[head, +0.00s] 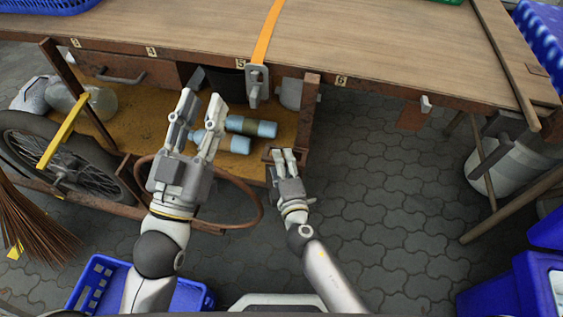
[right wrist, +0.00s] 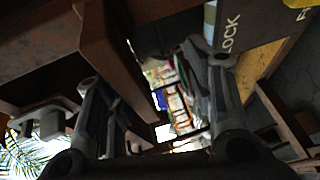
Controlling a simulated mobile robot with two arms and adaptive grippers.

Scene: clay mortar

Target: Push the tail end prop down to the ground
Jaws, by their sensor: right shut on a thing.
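The wooden cart (head: 400,65) stands across the head view, with a brown post (head: 307,105) at its right part. A dark brown piece, seemingly the tail end prop (head: 268,153), shows low by the shelf's right corner. My right gripper (head: 285,153) is at this piece and shut on it; its fingers hide part of it. In the right wrist view a brown bar (right wrist: 112,55) runs down between the fingers; its lower end is hidden. My left gripper (head: 202,100) is open and empty, in front of the lower shelf.
An orange strap (head: 267,32) hangs over the cart's edge. A brown hoop (head: 247,222) is below my left gripper. A blue crate (head: 95,283) stands lower left. Paved ground (head: 390,200) is clear at right.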

